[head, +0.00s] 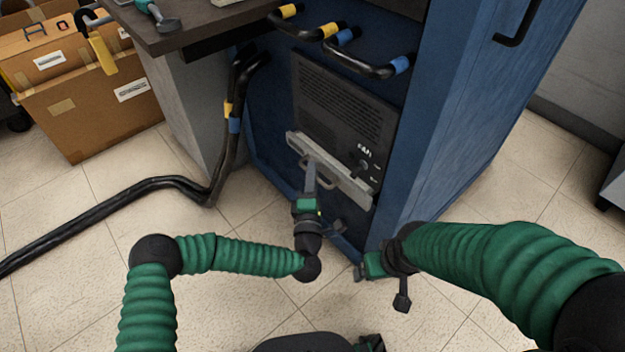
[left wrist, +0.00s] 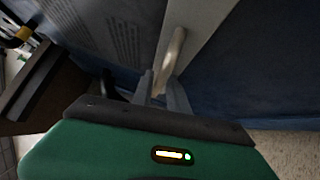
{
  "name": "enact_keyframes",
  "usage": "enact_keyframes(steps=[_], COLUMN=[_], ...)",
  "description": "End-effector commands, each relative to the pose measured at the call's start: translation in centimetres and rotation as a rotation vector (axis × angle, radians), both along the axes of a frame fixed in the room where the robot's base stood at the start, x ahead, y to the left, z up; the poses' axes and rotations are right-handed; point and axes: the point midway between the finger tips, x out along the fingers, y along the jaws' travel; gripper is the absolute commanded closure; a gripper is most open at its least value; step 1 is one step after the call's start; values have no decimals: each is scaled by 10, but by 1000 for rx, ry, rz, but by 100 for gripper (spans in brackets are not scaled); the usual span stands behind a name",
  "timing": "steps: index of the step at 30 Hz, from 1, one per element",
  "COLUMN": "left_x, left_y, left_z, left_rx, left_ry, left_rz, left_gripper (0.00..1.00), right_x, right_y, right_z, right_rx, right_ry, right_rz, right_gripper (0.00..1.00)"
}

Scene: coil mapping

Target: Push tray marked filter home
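A light grey tray front (head: 350,187) with a bar handle (head: 318,182) sits low in the blue cabinet; it stands out from the dark panel above. I cannot read a filter mark on it. My left gripper (head: 310,172) is at the handle. In the left wrist view my two left fingers (left wrist: 162,88) are slightly apart, with the handle (left wrist: 174,55) at their tips and seemingly between them; whether they grip it is unclear. My right gripper (head: 359,272) is by the cabinet's lower front edge, holding nothing visible; its finger gap is not clear.
A vented dark panel (head: 338,105) with a small knob and white lettering is above the tray. Black hoses (head: 150,184) with yellow and blue bands run left of and above it. A dark bench (head: 200,25) overhangs upper left; cardboard boxes (head: 90,105) stand beyond. Floor in front is open.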

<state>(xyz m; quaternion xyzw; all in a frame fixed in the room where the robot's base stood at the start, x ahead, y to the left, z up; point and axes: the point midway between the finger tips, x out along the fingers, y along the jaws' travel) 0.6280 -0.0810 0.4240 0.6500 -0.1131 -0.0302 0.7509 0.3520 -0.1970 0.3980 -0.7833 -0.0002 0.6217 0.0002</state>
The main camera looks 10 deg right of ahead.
Motion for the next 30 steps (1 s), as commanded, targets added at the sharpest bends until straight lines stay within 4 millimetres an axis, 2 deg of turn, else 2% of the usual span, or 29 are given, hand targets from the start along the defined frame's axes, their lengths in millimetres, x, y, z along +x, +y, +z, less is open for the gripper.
enact_keyframes(steps=[8, 12, 30], left_x=[2, 2, 2], left_y=[-1, -1, -1], left_z=[1, 1, -1], left_rx=[0, 1, 3], left_ry=[0, 1, 3], left_rz=[-1, -1, -1], left_gripper=[82, 100, 100], right_x=[0, 0, 0], right_y=[0, 0, 0], right_z=[0, 0, -1], right_rx=[0, 0, 0], right_ry=[0, 0, 0], right_rz=[0, 0, 0], right_gripper=[15, 15, 15])
